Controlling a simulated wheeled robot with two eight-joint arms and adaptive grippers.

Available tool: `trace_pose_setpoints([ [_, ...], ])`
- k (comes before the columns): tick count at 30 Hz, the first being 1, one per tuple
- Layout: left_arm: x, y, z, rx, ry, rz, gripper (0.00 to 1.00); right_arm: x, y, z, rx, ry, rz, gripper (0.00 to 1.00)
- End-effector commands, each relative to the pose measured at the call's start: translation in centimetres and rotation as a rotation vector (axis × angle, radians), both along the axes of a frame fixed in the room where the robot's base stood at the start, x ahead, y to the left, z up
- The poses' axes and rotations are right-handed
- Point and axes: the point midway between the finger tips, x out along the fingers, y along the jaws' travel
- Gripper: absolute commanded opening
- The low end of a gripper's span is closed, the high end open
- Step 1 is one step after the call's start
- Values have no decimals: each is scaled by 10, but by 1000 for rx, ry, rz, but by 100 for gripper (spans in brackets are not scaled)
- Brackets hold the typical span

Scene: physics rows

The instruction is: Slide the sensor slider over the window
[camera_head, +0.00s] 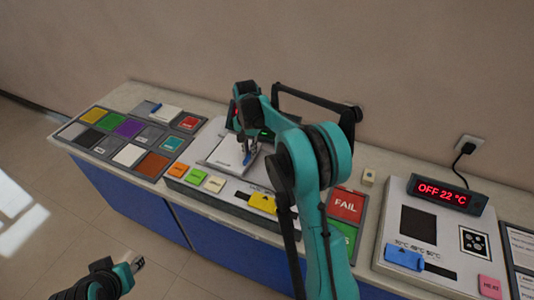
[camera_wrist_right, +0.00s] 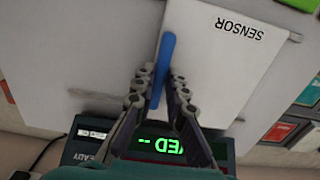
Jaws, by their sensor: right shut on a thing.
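The sensor slider is a pale plate (camera_head: 228,151) on the white device left of centre. In the right wrist view the plate (camera_wrist_right: 225,50) carries the word SENSOR, upside down. Its upright blue handle (camera_head: 247,158) also shows in the right wrist view (camera_wrist_right: 163,68). My right gripper (camera_head: 246,147) is shut on this blue handle from above, its fingertips (camera_wrist_right: 162,84) on both sides of it. I cannot make out the window; my right arm hides part of the device. My left gripper (camera_head: 138,263) is low at the bottom left, away from the counter.
A green-lit display (camera_wrist_right: 150,142) is on the device. Coloured mats (camera_head: 130,128) fill the left counter. A red FAIL tile (camera_head: 345,206) and a heater panel with a blue slider (camera_head: 404,258) stand on the right.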

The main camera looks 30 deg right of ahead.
Motion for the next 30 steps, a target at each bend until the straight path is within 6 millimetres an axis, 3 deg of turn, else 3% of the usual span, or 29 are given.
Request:
trace_pose_setpoints([
  [7, 0, 0, 9, 0, 0, 0, 40, 28, 25, 1, 1, 1, 2, 0],
  [21, 0, 0, 10, 0, 0, 0, 40, 35, 30, 0, 2, -4, 1, 0],
  [22, 0, 0, 10, 0, 0, 0, 40, 35, 30, 0, 2, -4, 1, 18],
  [24, 0, 0, 10, 0, 0, 0, 40, 35, 30, 0, 2, -4, 1, 34],
  [30, 0, 0, 10, 0, 0, 0, 40, 35, 29, 0, 1, -2, 0, 34],
])
